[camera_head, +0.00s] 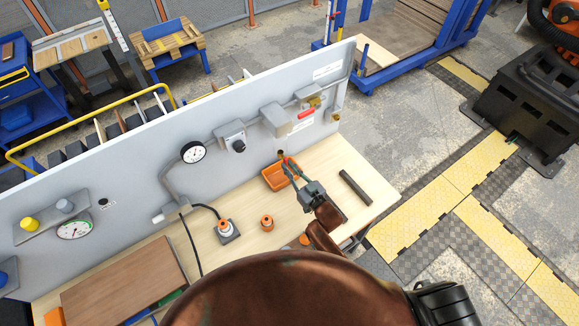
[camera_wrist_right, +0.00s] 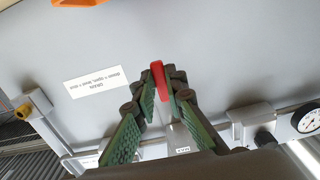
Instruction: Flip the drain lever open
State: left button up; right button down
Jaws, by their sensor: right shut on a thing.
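A red lever (camera_wrist_right: 157,78) shows between the green-padded fingertips of my right gripper (camera_wrist_right: 163,90) in the wrist view. The gripper is shut on it, and the lever runs nearly straight up and down in that picture. Its pivot is hidden by the fingers. An upside-down white drain label (camera_wrist_right: 95,82) is left of the gripper in the wrist view. My left gripper is not in view.
The grey panel (camera_head: 130,150) carries a gauge (camera_head: 193,152), a switch box (camera_head: 233,136) and another red handle (camera_head: 306,113). The orange bin (camera_head: 268,183) and a dark bar (camera_head: 356,188) lie on the wooden bench. The bench's right end has bare room.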

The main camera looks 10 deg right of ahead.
jog(key=c, duration=2)
grip_release()
jog(key=shift+o, duration=0.2)
jog(key=shift+s, duration=0.1)
jog(key=v, duration=1.1)
jog(key=shift+s+d, duration=0.15)
jog(key=shift+s, duration=0.2)
jog(key=shift+d, duration=0.1)
